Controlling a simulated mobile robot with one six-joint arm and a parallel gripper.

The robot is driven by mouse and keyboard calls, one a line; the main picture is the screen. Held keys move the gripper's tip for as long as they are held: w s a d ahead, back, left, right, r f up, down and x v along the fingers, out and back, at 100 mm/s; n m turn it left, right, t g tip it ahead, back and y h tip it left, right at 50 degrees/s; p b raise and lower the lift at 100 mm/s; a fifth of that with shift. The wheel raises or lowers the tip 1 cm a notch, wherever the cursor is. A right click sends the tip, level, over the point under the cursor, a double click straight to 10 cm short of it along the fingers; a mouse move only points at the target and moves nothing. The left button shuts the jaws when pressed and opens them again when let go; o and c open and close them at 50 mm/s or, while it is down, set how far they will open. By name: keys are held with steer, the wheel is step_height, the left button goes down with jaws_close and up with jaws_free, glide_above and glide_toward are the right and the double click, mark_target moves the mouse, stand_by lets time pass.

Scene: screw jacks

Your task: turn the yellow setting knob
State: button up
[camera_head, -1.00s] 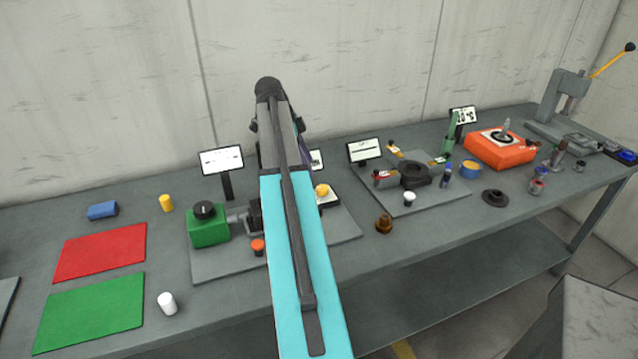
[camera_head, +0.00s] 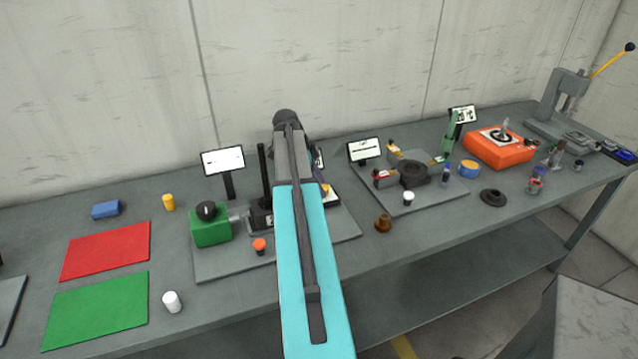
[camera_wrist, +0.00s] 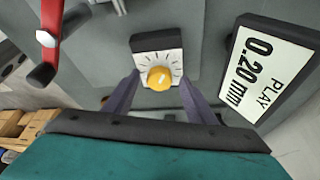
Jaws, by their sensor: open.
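The yellow setting knob (camera_wrist: 159,78) shows in the wrist view on a white dial face with black tick marks. A pale pointer line runs across its top. The dial sits on a dark block (camera_wrist: 158,41). My gripper (camera_wrist: 157,78) is open, with one purple finger on each side of the picture below the knob. The fingertips point toward the dial, and I cannot tell how far above it they are. In the head view my arm hides the knob and most of the dial; a white edge of the dial block (camera_head: 331,196) shows just right of the arm.
A display reading "PLAY 0.20 mm" (camera_wrist: 263,70) stands right of the dial in the wrist view. A red part with a black-tipped handle (camera_wrist: 47,38) is at upper left. In the head view a green block with a black knob (camera_head: 210,228) and an orange button (camera_head: 260,245) stand left of my arm.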

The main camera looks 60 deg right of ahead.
steer(key=shift+f, duration=0.1)
steer(key=c, duration=1)
steer(key=shift+a, duration=0.1)
steer(key=shift+c, duration=0.2)
steer(key=shift+d+m+b, duration=0.2)
steer(key=shift+m+b, duration=0.1)
steer(key=shift+b, duration=0.05)
steer(key=shift+w+d+f+m+y+b, duration=0.15)
steer(key=shift+m+y+b, duration=0.25)
steer(key=shift+m+b, duration=0.3)
steer(key=shift+d+m+g+y+b, duration=0.1)
steer(key=shift+m+g+y+b, duration=0.45)
steer(key=shift+m, duration=1.35)
